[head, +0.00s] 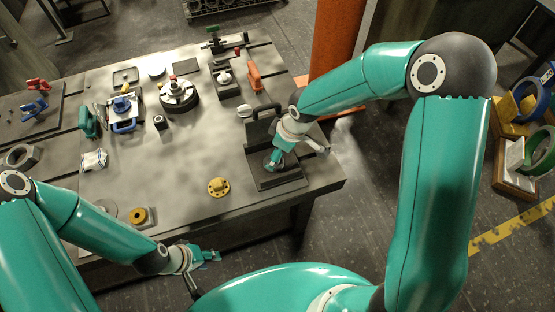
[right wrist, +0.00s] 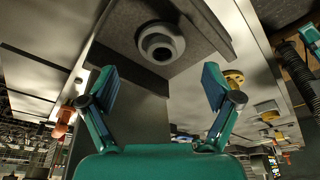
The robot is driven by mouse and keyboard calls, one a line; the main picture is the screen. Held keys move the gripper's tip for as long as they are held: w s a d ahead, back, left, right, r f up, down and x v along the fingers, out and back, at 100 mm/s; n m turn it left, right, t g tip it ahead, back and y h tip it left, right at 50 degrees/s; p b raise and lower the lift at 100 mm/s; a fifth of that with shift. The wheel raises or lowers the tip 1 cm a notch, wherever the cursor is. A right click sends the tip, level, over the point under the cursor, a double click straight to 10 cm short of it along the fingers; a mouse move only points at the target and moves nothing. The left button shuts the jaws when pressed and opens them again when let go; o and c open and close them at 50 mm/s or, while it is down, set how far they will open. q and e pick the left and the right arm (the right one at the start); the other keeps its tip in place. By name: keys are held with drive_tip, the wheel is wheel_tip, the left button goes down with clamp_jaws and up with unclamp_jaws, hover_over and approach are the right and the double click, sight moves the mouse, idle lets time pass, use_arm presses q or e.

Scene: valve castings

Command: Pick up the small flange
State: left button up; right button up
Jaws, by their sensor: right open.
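A grey round flanged part with a central hole (right wrist: 160,43) sits on a dark plate in the right wrist view, ahead of my open jaws. It looks like the small flange. My right gripper (right wrist: 160,88) is open and empty, with the part beyond its fingertips and apart from them. In the head view my right gripper (head: 277,160) is over the dark plate (head: 285,182) at the table's right edge and hides most of the part. My left gripper (head: 208,256) is off the table's front edge, with no object visible in it; its jaw opening is unclear.
A yellow flange (head: 218,187) lies on the metal table left of the dark plate; it also shows in the right wrist view (right wrist: 233,78). A dark block (head: 262,128) stands behind my right gripper. An orange clamp (head: 253,76) is farther back. The table's middle is clear.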

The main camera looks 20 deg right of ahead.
sight(281, 163)
drive_tip(key=x, duration=0.4)
drive_tip(key=shift+f, duration=0.25)
drive_tip(key=c, duration=1.3)
drive_tip(key=shift+c, duration=0.8)
drive_tip(key=shift+r, duration=0.15)
